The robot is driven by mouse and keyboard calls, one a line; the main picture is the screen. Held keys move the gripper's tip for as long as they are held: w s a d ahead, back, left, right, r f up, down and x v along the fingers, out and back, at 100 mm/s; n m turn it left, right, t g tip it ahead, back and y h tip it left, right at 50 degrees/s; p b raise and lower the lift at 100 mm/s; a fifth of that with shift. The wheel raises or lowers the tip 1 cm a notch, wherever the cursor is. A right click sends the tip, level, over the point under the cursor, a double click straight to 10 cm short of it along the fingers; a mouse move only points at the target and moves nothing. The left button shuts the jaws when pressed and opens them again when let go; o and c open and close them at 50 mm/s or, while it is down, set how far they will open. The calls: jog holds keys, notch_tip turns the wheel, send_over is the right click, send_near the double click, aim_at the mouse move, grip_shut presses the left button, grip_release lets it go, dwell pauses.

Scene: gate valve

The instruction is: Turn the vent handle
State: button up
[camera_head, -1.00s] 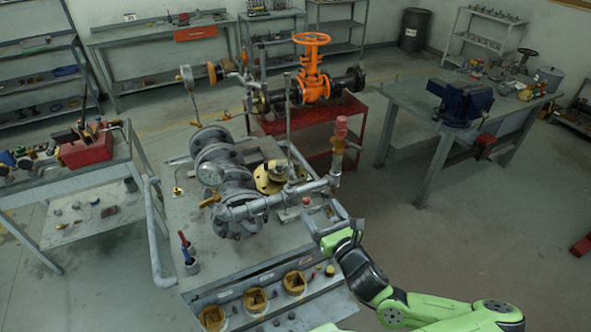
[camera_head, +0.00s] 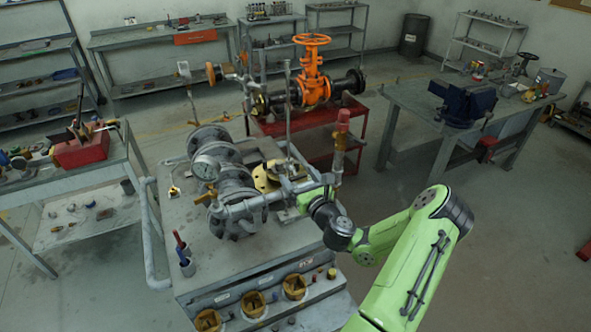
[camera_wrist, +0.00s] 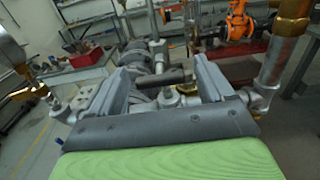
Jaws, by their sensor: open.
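My gripper (camera_wrist: 160,72) is open in the wrist view, with one grey finger on each side. A short dark brown bar (camera_wrist: 166,78) on an upright grey stem shows between the fingers; it looks like the vent handle, and I cannot tell whether either finger touches it. In the head view my gripper (camera_head: 301,200) is at the pipework over the right side of the grey bench, and my wrist hides the bar. The grey flanged valve body (camera_head: 238,190) with a round gauge (camera_head: 206,168) stands to the left of it.
An upright pipe with a red cap (camera_head: 342,125) stands close right of my gripper. A horizontal grey pipe (camera_head: 245,207) runs left of it. The orange valve (camera_head: 312,80) is on a red stand behind. A workbench with a blue vise (camera_head: 463,103) is at right, with open floor before it.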

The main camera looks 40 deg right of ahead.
jog(key=shift+x, duration=1.35)
jog(key=c, duration=1)
jog(key=shift+c, duration=0.2)
